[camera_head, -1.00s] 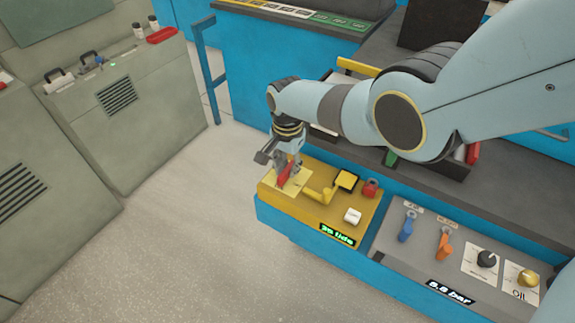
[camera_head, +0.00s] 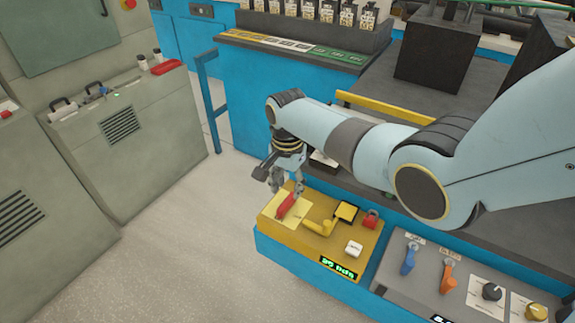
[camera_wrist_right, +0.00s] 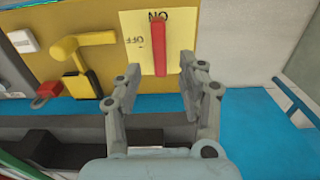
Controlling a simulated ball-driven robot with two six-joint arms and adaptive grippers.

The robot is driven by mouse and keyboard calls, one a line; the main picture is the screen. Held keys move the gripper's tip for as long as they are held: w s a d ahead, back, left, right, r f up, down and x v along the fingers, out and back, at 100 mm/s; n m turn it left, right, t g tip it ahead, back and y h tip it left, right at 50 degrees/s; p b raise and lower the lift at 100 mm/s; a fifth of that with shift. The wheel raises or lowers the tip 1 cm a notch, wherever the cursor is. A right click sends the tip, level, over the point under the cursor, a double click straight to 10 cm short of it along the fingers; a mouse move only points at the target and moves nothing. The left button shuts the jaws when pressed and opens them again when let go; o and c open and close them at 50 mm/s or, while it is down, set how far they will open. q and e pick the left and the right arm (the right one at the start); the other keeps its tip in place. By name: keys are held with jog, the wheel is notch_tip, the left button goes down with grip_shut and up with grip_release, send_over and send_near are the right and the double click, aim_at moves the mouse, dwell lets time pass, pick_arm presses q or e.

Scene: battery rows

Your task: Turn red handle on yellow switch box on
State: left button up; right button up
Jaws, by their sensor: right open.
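The yellow switch box (camera_head: 341,247) stands at the bench's front edge. Its red handle (camera_head: 287,206) lies on a pale yellow plate (camera_head: 270,211). In the right wrist view the red handle (camera_wrist_right: 159,45) is in line with the upside-down ON mark (camera_wrist_right: 157,15); the OFF mark (camera_wrist_right: 135,45) is to its left. My right gripper (camera_head: 286,182) is just above the handle. In the wrist view its open fingers (camera_wrist_right: 159,84) are apart on either side of the handle's near end, with nothing gripped. My left gripper is not in view.
A yellow lever (camera_head: 319,226), a red part (camera_head: 370,219) and a white button (camera_head: 353,248) are on the same box. Blue (camera_head: 408,262) and orange (camera_head: 447,276) levers are to the right. Grey cabinets (camera_head: 125,150) stand at left, with open floor between.

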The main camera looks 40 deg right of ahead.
aim_at(287, 200)
notch_tip(287, 200, up, 7)
jog(key=shift+r, duration=0.15)
dwell(0.6)
